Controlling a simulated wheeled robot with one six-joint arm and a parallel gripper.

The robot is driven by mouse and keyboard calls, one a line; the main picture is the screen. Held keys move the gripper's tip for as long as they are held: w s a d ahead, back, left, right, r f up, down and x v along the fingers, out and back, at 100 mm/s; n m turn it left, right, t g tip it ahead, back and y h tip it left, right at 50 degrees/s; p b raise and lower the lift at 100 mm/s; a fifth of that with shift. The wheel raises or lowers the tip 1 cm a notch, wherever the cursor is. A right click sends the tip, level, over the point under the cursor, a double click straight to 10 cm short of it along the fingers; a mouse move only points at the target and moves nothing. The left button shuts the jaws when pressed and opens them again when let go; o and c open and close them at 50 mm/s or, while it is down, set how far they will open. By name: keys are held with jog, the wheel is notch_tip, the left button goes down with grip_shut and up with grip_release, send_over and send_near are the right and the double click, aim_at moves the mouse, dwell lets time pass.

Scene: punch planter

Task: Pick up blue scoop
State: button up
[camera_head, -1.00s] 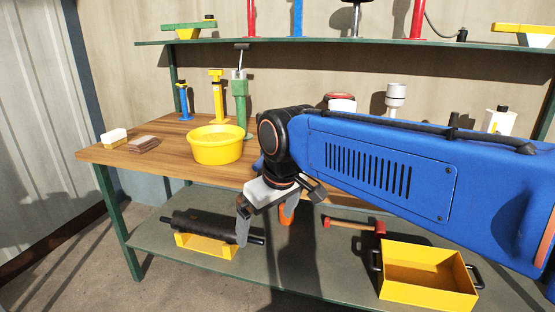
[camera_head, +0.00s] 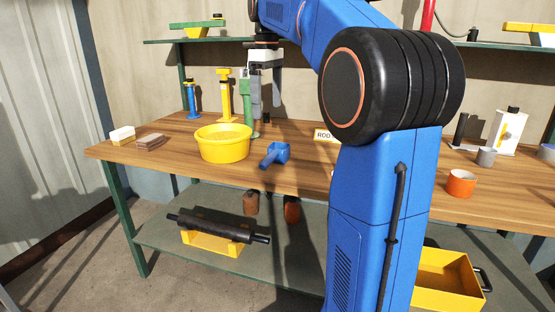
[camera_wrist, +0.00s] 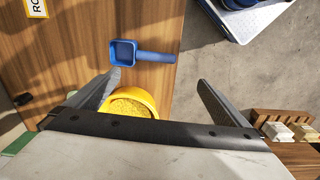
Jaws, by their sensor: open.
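The blue scoop (camera_head: 276,154) lies on the wooden workbench, just right of a yellow tub. In the wrist view the scoop (camera_wrist: 126,53) has a square cup at left and a handle pointing right. My gripper (camera_head: 265,108) hangs above the bench, behind and a little left of the scoop, pointing down. In the wrist view its two fingers (camera_wrist: 160,85) are spread wide with nothing between them. The scoop is apart from the fingers, beyond their tips in that view.
The yellow tub (camera_head: 223,146) holds grainy yellow material and stands close to the scoop. A green post tool (camera_head: 246,107) stands behind it, near my gripper. A ROD sign (camera_head: 323,135) and an orange cup (camera_head: 461,183) are on the right. The bench front around the scoop is clear.

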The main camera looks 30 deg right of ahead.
jog(key=w+d, duration=0.1)
send_near(269, 156)
notch_tip(269, 156, down, 9)
jog(key=shift+w+d+r, duration=0.1)
jog(key=shift+w+r, duration=0.05)
jog(key=shift+w, duration=0.05)
dwell(0.7)
jog(key=shift+c, duration=0.3)
jog(key=c, duration=0.8)
